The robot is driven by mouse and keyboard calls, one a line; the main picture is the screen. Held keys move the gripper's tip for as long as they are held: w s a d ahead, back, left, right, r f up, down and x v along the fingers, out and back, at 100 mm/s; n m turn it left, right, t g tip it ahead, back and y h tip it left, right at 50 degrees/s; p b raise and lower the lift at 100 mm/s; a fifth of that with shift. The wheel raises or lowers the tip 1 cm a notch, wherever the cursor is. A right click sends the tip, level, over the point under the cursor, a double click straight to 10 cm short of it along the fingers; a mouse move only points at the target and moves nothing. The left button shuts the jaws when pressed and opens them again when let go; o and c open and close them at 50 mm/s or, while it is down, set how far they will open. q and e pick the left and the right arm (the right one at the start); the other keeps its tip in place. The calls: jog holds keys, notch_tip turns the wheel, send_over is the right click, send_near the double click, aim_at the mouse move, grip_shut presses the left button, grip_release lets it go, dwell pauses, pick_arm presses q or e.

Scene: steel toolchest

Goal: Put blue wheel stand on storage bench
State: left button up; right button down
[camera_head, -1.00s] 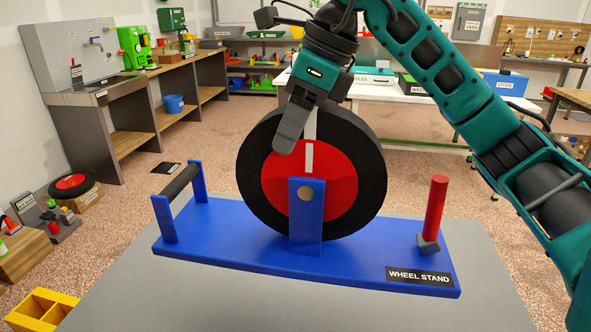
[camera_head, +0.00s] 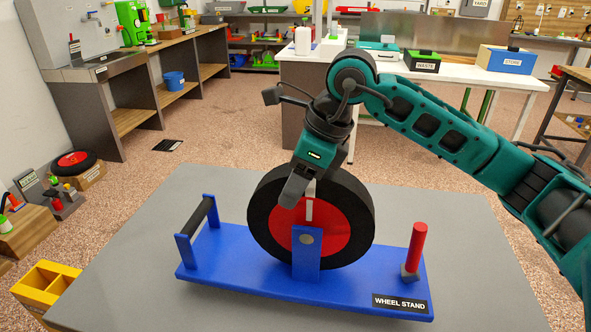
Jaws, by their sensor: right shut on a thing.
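The blue wheel stand (camera_head: 235,262) has a blue base, a black-tyred wheel with a red hub (camera_head: 335,230), a dark roller at its left end and a red post at its right end. Its front label reads WHEEL STAND. It is level over the grey bench top (camera_head: 460,240); whether its base touches the surface is hard to tell. My right gripper (camera_head: 298,188) is shut on the top of the wheel, with one finger in front of the tyre; the other finger is mostly hidden. My left gripper is not in view.
Bare grey top surrounds the stand. A yellow divided bin (camera_head: 45,286) is at the lower left. Wooden boxes, one with a spare wheel (camera_head: 75,160), stand at the left. Behind are a white table (camera_head: 455,72) with labelled boxes and open speckled floor.

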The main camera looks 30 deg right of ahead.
aim_at(304, 243)
notch_tip(304, 243, down, 4)
jog(key=shift+r, duration=0.2)
jog(key=shift+f+b, duration=0.2)
jog(key=shift+b, duration=0.15)
jog(key=shift+c, duration=2.2)
grip_release()
jog(key=shift+s, duration=0.1)
